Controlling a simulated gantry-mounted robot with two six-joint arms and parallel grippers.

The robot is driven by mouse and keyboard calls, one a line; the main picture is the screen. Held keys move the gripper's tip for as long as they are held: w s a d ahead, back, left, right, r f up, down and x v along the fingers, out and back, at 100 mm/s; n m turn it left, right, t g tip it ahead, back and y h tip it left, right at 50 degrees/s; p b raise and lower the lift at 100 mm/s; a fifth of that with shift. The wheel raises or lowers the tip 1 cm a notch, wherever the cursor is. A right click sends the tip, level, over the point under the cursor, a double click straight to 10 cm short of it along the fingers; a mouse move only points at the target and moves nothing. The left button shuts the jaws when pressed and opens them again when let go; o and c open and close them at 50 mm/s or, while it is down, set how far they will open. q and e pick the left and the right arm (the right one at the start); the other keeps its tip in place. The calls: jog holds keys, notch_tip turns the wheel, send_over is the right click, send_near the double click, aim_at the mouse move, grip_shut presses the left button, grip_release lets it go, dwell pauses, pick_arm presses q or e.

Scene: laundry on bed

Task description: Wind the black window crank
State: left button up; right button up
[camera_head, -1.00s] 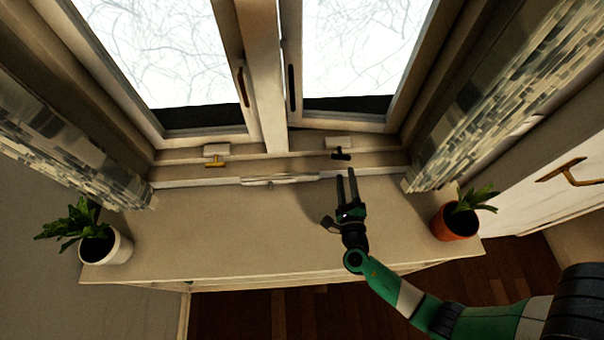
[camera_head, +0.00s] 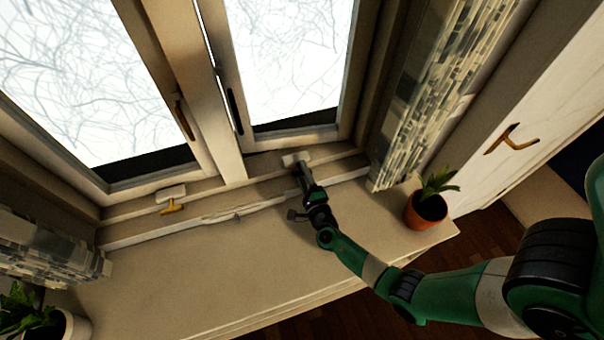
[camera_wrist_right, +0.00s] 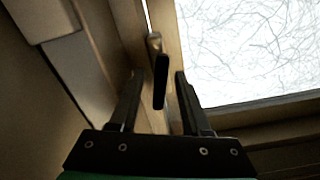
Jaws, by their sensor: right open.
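My right gripper (camera_head: 302,172) is at the right-hand crank mount, a small white block (camera_head: 295,159) on the ledge below the right window pane. Its jaws are open. The black crank is covered by the gripper in the head view, and I cannot tell whether the fingers touch it. In the right wrist view, the open fingers (camera_wrist_right: 155,88) frame a black upright handle (camera_wrist_right: 161,82), which looks like the window handle on the frame behind. That black window handle also shows in the head view (camera_head: 235,110). My left gripper is out of view.
A yellow crank (camera_head: 173,207) sits on the ledge to the left. A brown window handle (camera_head: 184,120) is on the left frame. A potted plant (camera_head: 426,210) stands on the sill at right, near the curtain (camera_head: 425,110). The sill's middle (camera_head: 190,270) is clear.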

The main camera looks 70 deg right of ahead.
grip_shut()
jog(key=shift+m, duration=0.3)
dwell(0.4)
